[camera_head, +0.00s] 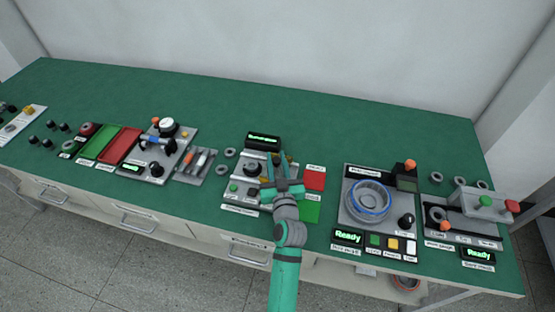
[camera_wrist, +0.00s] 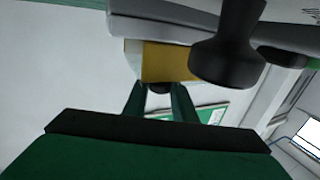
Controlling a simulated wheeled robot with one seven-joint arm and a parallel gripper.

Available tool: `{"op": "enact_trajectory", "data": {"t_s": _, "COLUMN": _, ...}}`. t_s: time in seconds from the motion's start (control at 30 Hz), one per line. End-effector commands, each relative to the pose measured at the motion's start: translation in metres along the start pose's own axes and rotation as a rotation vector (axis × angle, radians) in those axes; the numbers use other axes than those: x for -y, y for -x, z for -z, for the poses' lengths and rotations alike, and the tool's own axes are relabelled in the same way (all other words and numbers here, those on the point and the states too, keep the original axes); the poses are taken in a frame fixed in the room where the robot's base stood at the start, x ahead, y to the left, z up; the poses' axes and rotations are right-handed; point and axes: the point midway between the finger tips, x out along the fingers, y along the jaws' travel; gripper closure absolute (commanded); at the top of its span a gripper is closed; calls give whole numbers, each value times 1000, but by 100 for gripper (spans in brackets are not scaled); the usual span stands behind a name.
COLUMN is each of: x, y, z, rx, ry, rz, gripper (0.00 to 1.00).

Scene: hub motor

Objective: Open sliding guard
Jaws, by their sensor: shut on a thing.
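My gripper (camera_head: 277,160) is over the middle station (camera_head: 240,201), beside its dark display box (camera_head: 263,141). In the wrist view, my gripper's two fingers (camera_wrist: 159,103) close around a small dark knob (camera_wrist: 158,88) below a yellow-brown block (camera_wrist: 167,62). The knob's link to the guard cannot be made out, and my gripper hides part of the station in the head view. A larger black knob (camera_wrist: 222,62) hangs close to the right of the fingers in the wrist view.
A red pad (camera_head: 315,180) and a green pad (camera_head: 310,212) lie right of my gripper. A station with a round blue-rimmed bowl (camera_head: 368,200) stands further right. Other panels stand left. The green table behind the stations (camera_head: 330,125) is clear.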

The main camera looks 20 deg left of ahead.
Motion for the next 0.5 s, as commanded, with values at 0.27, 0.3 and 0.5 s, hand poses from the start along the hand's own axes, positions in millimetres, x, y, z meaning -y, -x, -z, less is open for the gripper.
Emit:
{"op": "enact_trajectory", "data": {"t_s": 0.27, "x": 2, "y": 0, "z": -1, "rx": 2, "ry": 0, "rz": 2, "gripper": 58}}
{"op": "enact_trajectory", "data": {"t_s": 0.3, "x": 2, "y": 0, "z": -1, "rx": 2, "ry": 0, "rz": 2, "gripper": 58}}
{"op": "enact_trajectory", "data": {"t_s": 0.5, "x": 0, "y": 4, "z": -1, "rx": 1, "ry": -1, "rz": -1, "gripper": 58}}
